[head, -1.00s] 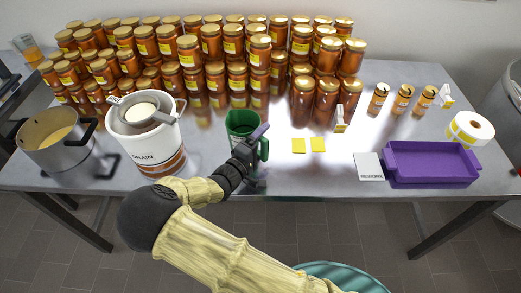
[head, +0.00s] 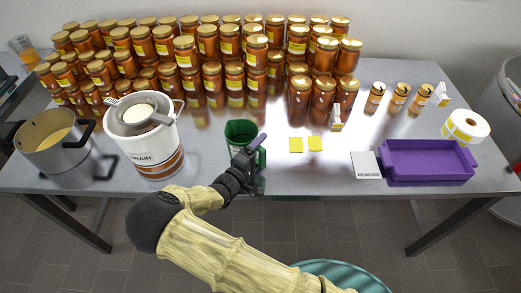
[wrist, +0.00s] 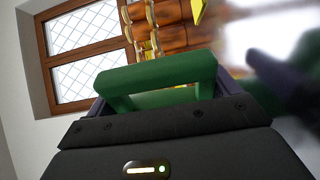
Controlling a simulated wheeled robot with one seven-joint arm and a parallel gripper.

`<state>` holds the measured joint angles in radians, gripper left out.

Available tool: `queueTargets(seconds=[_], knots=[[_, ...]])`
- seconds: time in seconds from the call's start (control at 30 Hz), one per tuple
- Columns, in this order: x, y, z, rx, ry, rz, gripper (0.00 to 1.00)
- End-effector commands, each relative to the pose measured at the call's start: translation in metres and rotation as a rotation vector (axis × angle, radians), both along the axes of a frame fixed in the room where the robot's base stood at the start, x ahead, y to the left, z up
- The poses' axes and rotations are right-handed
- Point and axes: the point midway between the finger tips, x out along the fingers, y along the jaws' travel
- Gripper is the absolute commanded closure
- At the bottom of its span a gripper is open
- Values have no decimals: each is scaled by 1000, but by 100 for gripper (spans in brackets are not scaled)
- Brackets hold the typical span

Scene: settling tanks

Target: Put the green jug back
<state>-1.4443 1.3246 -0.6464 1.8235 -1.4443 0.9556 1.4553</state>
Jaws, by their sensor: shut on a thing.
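The green jug (head: 239,134) is near the front edge of the table, left of the yellow squares, in the head view. It looks roughly upright; I cannot tell whether its base touches the table. My gripper (head: 248,158) is in front of it and covers part of its right side and handle. In the wrist view the jug's green handle (wrist: 158,75) lies across my gripper (wrist: 165,100), between the jaws, which are shut on it. The jug's lower part is mostly hidden behind the gripper.
A white bucket with a strainer (head: 152,150) and a steel pot (head: 60,150) stand to the left. Many honey jars (head: 235,85) fill the back. Two yellow squares (head: 296,145), a purple tray (head: 430,178) and a label roll (head: 465,127) are to the right.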

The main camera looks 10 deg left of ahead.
Motion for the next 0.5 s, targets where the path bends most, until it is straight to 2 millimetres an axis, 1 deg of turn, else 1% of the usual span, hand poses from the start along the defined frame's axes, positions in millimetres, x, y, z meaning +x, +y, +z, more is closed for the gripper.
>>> queueTargets(seconds=[0.07,0.1,0.13,0.17,0.37,0.47,0.5], knots=[[0,0,-3,0,0,0,44],[0,0,-3,0,0,1,8],[0,0,-2,0,0,0,2],[0,0,-2,0,0,0,0],[0,0,-2,0,0,-1,0],[0,0,1,0,0,-1,0],[-2,1,0,0,1,0,0]])
